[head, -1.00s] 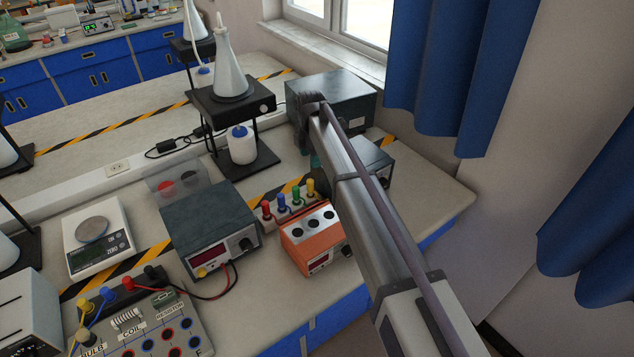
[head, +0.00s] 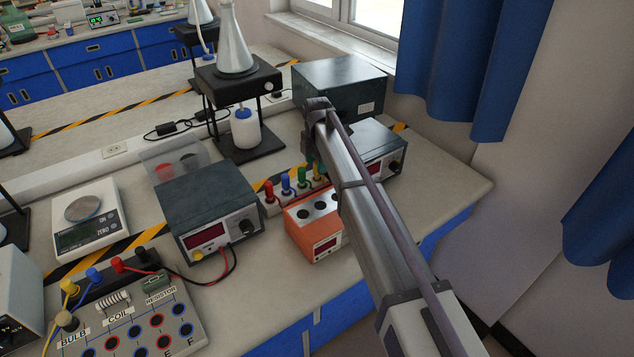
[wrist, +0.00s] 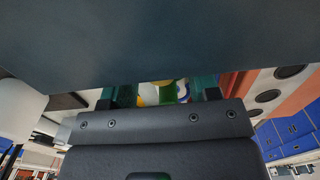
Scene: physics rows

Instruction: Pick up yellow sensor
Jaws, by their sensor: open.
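The yellow sensor (head: 319,173) stands upright at the right end of a row in a small rack, partly hidden behind my arm in the head view. Green (head: 303,178), blue (head: 286,185) and red (head: 269,191) sensors stand to its left. My gripper (head: 311,158) is open, with its teal fingers close to the yellow sensor's top. In the wrist view, yellow (wrist: 146,96) and green (wrist: 168,94) patches show between the fingers of my gripper (wrist: 164,92). I cannot tell whether the fingers touch or surround the yellow sensor.
An orange box (head: 302,225) with round holes stands in front of the rack. A power supply (head: 205,217) is to the left, and a grey instrument (head: 376,165) is to the right. A dark cabinet (head: 350,85) and a flask stand (head: 232,88) are behind.

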